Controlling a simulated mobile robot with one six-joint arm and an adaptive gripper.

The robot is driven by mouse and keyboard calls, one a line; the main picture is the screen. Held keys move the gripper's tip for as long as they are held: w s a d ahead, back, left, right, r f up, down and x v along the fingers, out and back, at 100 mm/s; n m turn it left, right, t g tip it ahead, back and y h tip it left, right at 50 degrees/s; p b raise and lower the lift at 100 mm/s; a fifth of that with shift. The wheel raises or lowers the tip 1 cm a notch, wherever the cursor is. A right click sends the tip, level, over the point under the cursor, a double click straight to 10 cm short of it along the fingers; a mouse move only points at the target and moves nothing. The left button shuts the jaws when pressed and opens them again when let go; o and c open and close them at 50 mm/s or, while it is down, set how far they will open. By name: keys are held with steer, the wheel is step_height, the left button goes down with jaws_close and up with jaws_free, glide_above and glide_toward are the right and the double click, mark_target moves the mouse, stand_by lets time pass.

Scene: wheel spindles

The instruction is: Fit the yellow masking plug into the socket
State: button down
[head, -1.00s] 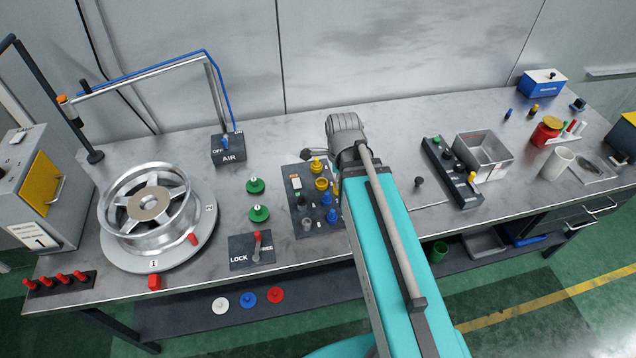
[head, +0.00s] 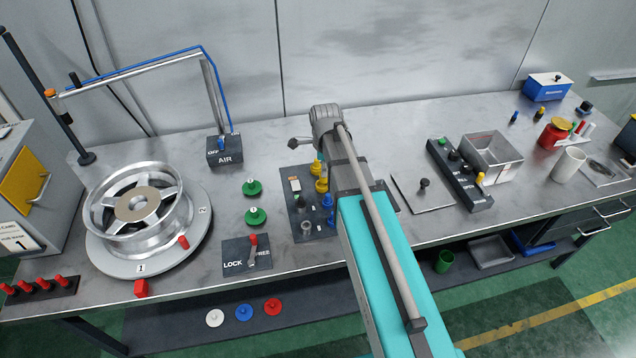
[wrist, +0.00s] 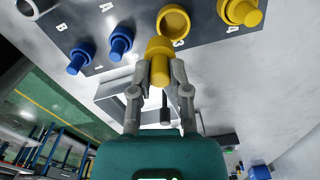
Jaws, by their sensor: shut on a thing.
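In the wrist view my gripper (wrist: 161,68) is shut on a yellow plug (wrist: 158,48), one finger on each side. The plug's top end is close to a yellow ring-shaped socket (wrist: 173,22) beside the mark 3 on the dark panel. I cannot tell whether they touch; the socket's round opening still shows beyond the plug. Another yellow plug (wrist: 240,12) stands at position 4. In the head view the panel (head: 299,205) lies left of my arm, with yellow parts (head: 321,186) on it. My arm hides the fingers and held plug there.
Two blue plugs (wrist: 120,42) stand on the panel beside the held plug. In the head view a plate with a black knob (head: 423,193) and a dark rack (head: 460,175) lie right of my arm. Green knobs (head: 256,216) and the wheel (head: 140,208) are left.

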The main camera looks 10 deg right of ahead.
steer(key=shift+w+a+f+b, duration=0.1)
steer(key=shift+w+f+b, duration=0.25)
steer(key=shift+w+f, duration=0.25)
steer(key=shift+f, duration=0.15)
steer(key=shift+w+f+b, duration=0.35)
steer(key=shift+f+b, duration=0.15)
steer(key=shift+b, duration=0.1)
steer(key=shift+f+b, duration=1.4)
steer(key=shift+f, duration=0.15)
steer(key=c, duration=0.6)
jaws_free()
